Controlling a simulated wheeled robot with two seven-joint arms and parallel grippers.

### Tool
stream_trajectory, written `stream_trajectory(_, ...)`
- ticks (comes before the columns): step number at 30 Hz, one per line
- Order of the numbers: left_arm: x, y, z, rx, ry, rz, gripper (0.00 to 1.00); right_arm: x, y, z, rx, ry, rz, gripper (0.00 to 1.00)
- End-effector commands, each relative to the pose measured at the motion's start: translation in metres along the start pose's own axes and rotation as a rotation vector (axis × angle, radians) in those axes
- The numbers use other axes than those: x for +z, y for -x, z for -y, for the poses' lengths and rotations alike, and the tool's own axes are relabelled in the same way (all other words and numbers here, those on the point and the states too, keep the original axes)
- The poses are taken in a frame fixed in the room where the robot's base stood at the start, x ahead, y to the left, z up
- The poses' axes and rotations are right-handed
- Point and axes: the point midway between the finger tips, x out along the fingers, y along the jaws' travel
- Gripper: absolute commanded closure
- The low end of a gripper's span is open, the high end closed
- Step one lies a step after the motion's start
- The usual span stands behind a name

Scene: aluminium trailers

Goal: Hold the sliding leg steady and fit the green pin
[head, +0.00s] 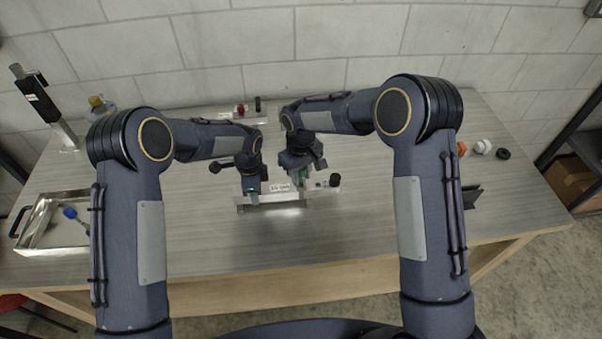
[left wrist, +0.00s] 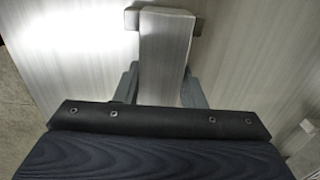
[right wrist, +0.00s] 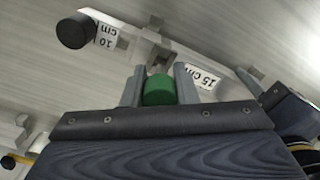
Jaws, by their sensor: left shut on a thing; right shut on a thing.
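The metal rail assembly (head: 270,198) lies across the middle of the table, with a white label (head: 281,187) and a black knob (head: 335,180) at its right end. My left gripper (head: 253,193) is at its left part, shut on the flat metal sliding leg (left wrist: 165,50), which shows between the fingers in the left wrist view. My right gripper (head: 303,177) is shut on the green pin (right wrist: 159,90), over the rail between the "10 cm" label (right wrist: 107,35) and "15 cm" label (right wrist: 201,78). Whether the pin's lower end is in a hole is hidden.
A metal tray (head: 30,225) with a blue-handled tool (head: 72,214) is at the left. An upright stand (head: 45,105) is behind it. Another small assembly (head: 243,113) lies at the back. Orange, white and black (head: 503,153) round parts are at the right. The front middle is clear.

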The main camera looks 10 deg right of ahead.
Motion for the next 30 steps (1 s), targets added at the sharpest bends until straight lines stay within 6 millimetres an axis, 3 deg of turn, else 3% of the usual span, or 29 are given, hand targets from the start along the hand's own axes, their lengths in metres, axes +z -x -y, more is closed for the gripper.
stream_trajectory(17,0.000,0.000,0.001,-0.001,0.001,0.000,0.97,0.000,0.000,0.000,0.000,0.001,0.000,0.96)
stream_trajectory(30,0.000,0.000,0.001,-0.002,0.001,0.000,0.97,0.000,-0.011,0.000,0.000,0.000,0.001,0.96)
